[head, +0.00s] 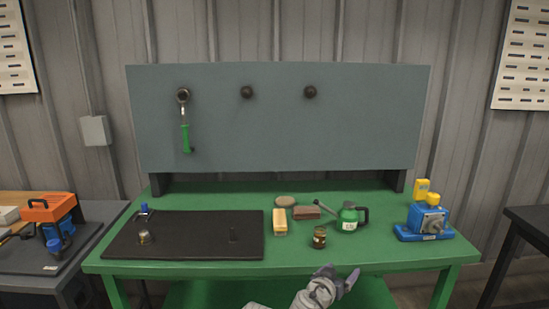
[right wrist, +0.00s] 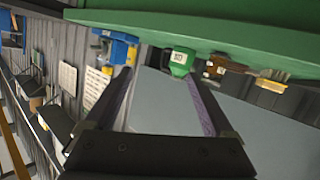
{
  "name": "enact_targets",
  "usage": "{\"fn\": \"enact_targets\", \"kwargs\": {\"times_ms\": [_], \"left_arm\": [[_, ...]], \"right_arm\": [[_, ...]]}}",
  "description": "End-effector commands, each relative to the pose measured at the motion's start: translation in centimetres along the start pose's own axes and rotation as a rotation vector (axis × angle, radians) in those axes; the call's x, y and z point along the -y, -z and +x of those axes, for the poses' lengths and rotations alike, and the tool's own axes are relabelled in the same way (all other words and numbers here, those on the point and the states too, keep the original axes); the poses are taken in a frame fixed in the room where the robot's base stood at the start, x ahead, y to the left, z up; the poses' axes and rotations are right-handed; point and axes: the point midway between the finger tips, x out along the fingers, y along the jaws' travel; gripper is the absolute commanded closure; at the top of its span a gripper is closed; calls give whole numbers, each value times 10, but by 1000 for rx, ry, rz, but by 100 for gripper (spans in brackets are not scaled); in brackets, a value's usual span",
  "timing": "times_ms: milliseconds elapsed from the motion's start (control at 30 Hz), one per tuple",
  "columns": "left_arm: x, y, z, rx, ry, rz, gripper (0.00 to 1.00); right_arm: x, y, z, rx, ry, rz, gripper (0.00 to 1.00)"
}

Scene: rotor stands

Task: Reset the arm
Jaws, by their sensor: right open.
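My right gripper (head: 337,279) is in front of the green workbench (head: 380,262), near its front edge, with nothing between its fingers. In the right wrist view its two long fingers (right wrist: 160,100) stand apart, with the grey back panel and a green oil can (right wrist: 181,62) beyond them. My left gripper does not show in the head view. No single task object stands out.
On the bench are a black mat (head: 190,245), a yellow block (head: 280,222), a brown jar (head: 319,238), an oil can (head: 348,218) and a blue device (head: 428,219). A green-handled ratchet (head: 186,130) hangs on the grey panel (head: 250,135). Side tables flank the bench.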

Motion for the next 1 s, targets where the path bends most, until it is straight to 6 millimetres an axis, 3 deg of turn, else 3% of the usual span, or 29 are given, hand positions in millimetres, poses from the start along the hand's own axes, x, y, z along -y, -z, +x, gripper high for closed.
{"fn": "enact_targets", "kwargs": {"times_ms": [167,233,400,500,633,800,1000], "left_arm": [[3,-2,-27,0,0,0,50],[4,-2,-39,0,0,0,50],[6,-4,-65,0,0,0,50],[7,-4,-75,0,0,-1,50],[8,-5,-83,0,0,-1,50],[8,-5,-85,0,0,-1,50],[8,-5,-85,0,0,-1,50]], "right_arm": [[-9,-32,-25,252,-17,-120,12],[-10,-52,-43,400,5,-199,12],[-3,-102,-112,781,188,-440,12],[3,-120,-153,944,334,-560,12],[7,-132,-193,1072,495,-668,12],[10,-137,-214,1132,593,-724,12],[10,-137,-215,1135,598,-727,12]]}}
